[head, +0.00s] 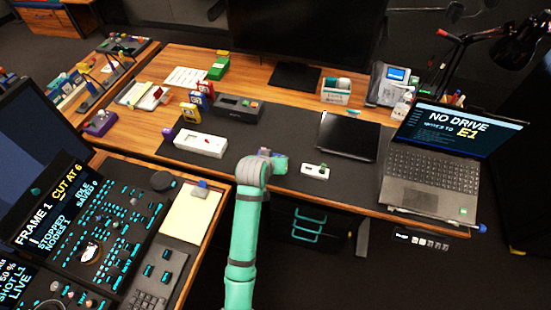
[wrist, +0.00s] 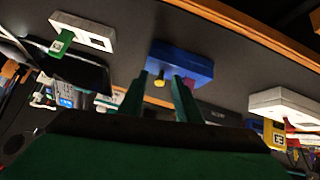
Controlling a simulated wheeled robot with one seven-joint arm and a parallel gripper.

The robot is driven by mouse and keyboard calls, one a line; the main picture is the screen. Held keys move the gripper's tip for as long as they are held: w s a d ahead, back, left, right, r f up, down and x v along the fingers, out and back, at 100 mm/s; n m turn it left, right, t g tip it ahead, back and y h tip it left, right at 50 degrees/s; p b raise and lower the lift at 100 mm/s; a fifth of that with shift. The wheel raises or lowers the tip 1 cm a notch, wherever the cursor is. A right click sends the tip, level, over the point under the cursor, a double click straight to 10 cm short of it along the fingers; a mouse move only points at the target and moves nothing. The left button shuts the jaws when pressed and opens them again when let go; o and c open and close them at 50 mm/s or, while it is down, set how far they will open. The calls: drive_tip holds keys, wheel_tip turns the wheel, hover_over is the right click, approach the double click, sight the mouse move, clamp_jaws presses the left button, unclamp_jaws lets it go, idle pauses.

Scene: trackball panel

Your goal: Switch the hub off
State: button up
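No part is labelled as the hub, so I cannot tell for certain which it is. A small white box (head: 316,171) lies on the dark mat right of my gripper (head: 279,163). In the wrist view the white box (wrist: 85,33) has a green stick (wrist: 61,43) at one end and dark square openings. A blue box (wrist: 181,61) with a yellow part and a reddish part on its side lies just beyond my fingertips (wrist: 162,76). In the head view my arm mostly hides it. My gripper's fingers are apart, with no object visibly held.
A longer white box (head: 200,145) lies left of my gripper; it also shows in the wrist view (wrist: 285,103). A closed black tablet or notebook (head: 347,137) and an open laptop (head: 432,174) reading "NO DRIVE" stand right. A control console (head: 90,230) stands front left.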

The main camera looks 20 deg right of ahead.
drive_tip(key=v, duration=1)
drive_tip(key=shift+s+a+r, duration=0.2)
drive_tip(key=shift+s+r, duration=0.05)
